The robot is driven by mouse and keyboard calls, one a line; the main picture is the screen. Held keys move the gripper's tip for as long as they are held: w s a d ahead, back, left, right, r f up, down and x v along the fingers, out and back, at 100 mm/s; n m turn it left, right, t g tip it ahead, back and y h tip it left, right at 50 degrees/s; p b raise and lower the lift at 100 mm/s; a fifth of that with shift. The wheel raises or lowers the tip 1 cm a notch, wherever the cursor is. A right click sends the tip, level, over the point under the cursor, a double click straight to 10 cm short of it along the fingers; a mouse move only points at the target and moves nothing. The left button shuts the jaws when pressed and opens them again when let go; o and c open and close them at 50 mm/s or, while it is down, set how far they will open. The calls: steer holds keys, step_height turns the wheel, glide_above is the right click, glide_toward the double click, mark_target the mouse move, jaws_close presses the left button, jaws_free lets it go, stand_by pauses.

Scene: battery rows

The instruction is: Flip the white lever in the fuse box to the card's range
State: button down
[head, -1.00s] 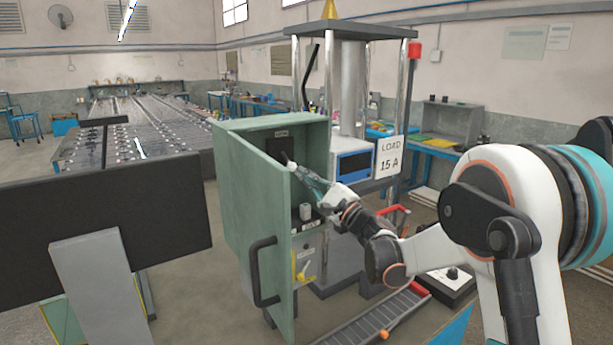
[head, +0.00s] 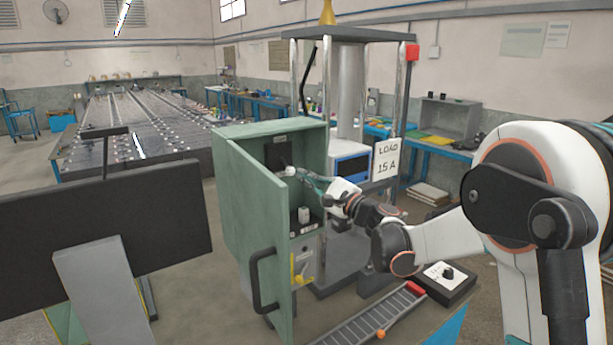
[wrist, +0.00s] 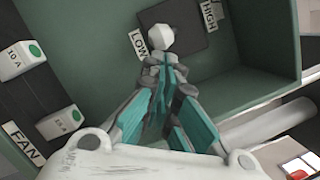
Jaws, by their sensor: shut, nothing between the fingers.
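The green fuse box (head: 272,131) stands open, its door swung toward me. The lever's white knob (wrist: 161,38) is beside the LOW label (wrist: 139,44) in the wrist view; the HIGH label (wrist: 209,14) is farther right, across a dark plate (wrist: 190,30). The knob also shows in the head view (head: 291,171). My gripper (wrist: 164,68) is shut and empty, inside the box. Its tips are right by the knob; I cannot tell whether they touch it. The card (head: 387,158) reads LOAD 15 A. The lever's stem is hidden.
White fuse blocks, one marked 10 A (wrist: 22,60), sit left of my gripper, near a FAN label (wrist: 22,143). The open door (head: 255,215) stands at the left with a black handle (head: 262,282). A black control box (head: 446,276) is at the lower right.

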steer(key=shift+s+d+r+m+g+h+p, duration=0.2)
steer(key=shift+r+g+h+p, duration=0.3)
steer(key=shift+p, duration=0.5)
steer(key=shift+s+d+r+m+g+h+p, duration=0.15)
steer(key=shift+r+g+h+p, duration=0.35)
steer(key=shift+p, duration=0.45)
steer(key=shift+s+r+g+h+p, duration=0.15)
steer(key=shift+r+g+h+p, duration=0.3)
steer(key=shift+p, duration=0.65)
steer(key=shift+r+m+g+h+p, duration=0.35)
steer(key=shift+r+g+h+p, duration=1.1)
steer(key=shift+p, duration=1.05)
steer(key=shift+a+r+p, duration=0.1)
steer(key=shift+r+p, duration=0.3)
steer(key=shift+r, duration=0.1)
steer(key=shift+r+p, duration=0.4)
steer(key=shift+r, duration=0.25)
